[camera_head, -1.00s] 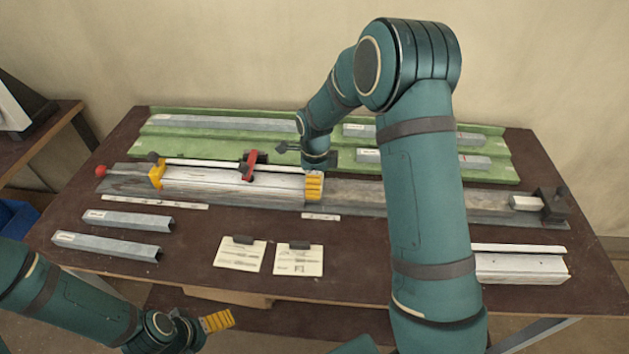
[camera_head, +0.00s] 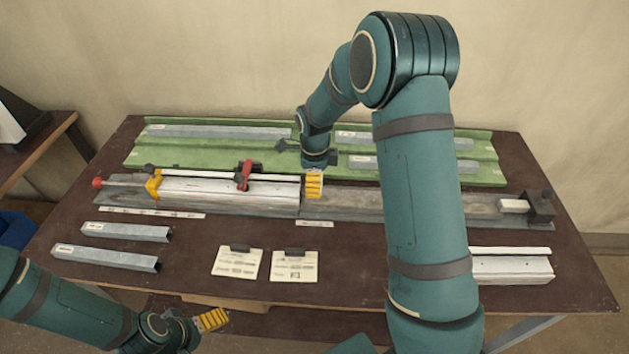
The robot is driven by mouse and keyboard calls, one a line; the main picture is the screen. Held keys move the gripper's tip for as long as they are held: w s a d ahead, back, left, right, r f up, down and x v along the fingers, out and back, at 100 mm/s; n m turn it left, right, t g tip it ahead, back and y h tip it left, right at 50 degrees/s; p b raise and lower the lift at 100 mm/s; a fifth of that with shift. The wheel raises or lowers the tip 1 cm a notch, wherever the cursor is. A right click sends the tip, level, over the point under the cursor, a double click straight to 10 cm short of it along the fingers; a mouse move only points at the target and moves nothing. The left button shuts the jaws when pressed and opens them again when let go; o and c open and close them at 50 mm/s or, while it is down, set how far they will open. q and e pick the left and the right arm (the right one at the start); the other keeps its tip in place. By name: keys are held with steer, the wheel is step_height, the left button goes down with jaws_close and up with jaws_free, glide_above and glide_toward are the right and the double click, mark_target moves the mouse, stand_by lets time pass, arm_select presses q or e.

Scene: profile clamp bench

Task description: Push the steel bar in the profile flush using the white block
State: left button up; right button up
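The pale metal profile (camera_head: 230,190) lies lengthwise in the bench's grey channel, with a yellow jaw (camera_head: 153,184) at its left end and a red clamp (camera_head: 243,175) over it. I cannot make out a steel bar inside it. A small white block (camera_head: 514,205) sits at the channel's right end, against a dark stop. My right gripper (camera_head: 314,184) points down by the profile's right end, with no block visible in it; contact is unclear. My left gripper (camera_head: 212,319) is low in front of the table, with nothing visible in it. Neither finger gap is clear.
A green tray (camera_head: 135,160) with several grey profiles stands behind. Two short profiles (camera_head: 125,231) (camera_head: 105,258) lie at front left, two paper cards (camera_head: 237,264) (camera_head: 294,267) at front middle. A larger white profile (camera_head: 510,267) lies at front right, partly behind my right arm.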

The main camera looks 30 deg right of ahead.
step_height(320, 180, up, 4)
steer(key=p, duration=0.3)
steer(key=shift+r, duration=0.1)
steer(key=shift+r+p, duration=0.7)
steer(key=shift+r, duration=0.3)
steer(key=shift+f, duration=0.1)
